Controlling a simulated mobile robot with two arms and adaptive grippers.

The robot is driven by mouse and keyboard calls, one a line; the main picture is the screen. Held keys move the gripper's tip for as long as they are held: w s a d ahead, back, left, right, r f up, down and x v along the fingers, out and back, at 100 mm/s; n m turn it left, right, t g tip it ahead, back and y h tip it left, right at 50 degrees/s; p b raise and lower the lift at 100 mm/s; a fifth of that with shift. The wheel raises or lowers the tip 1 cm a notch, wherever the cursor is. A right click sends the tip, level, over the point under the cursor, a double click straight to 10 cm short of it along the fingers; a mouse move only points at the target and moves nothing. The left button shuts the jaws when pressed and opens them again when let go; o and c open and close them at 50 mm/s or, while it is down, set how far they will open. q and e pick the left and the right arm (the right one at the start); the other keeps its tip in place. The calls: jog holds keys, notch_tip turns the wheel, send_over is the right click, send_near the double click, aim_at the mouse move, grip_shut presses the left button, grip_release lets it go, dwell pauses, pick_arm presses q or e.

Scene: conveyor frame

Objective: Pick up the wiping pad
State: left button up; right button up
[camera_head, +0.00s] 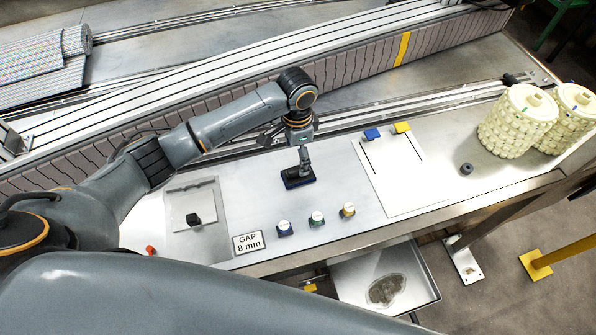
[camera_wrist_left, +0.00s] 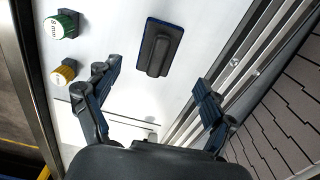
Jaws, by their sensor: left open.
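The wiping pad (camera_head: 296,182) is a dark block with a blue edge, lying flat on the pale worktop. In the left wrist view the pad (camera_wrist_left: 170,33) shows whole, with a dark grip bar on top. My left gripper (camera_head: 284,150) is open and empty above the worktop, close to the pad. In the left wrist view its two fingers (camera_wrist_left: 155,92) are spread wide, and the pad lies beyond their tips, not between them. One finger overlaps the pad in the head view. My right gripper is not in view.
Blue, green (camera_head: 317,218) and yellow (camera_head: 348,210) knobs stand along the front edge. A white board (camera_head: 405,180) with blue and yellow blocks lies right of the pad. Metal rails (camera_head: 350,122) and the conveyor run behind. A "GAP 8 mm" sign (camera_head: 249,242) lies at left front.

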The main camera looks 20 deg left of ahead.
aim_at(298, 168)
pick_arm(q)
notch_tip(298, 168, down, 2)
jog(key=shift+w+a, duration=0.1)
jog(key=shift+f, duration=0.25)
jog(key=f+p, duration=0.1)
jog(key=f, duration=0.3)
jog(key=shift+d+f, duration=0.15)
jog(key=shift+d, duration=0.05)
jog(key=shift+f, duration=0.35)
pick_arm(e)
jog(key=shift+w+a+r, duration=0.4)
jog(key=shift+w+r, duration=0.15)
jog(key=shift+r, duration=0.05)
pick_arm(q)
jog(key=shift+c, duration=0.4)
jog(key=c, duration=1.2)
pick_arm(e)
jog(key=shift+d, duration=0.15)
pick_arm(q)
jog(key=shift+r, duration=0.1)
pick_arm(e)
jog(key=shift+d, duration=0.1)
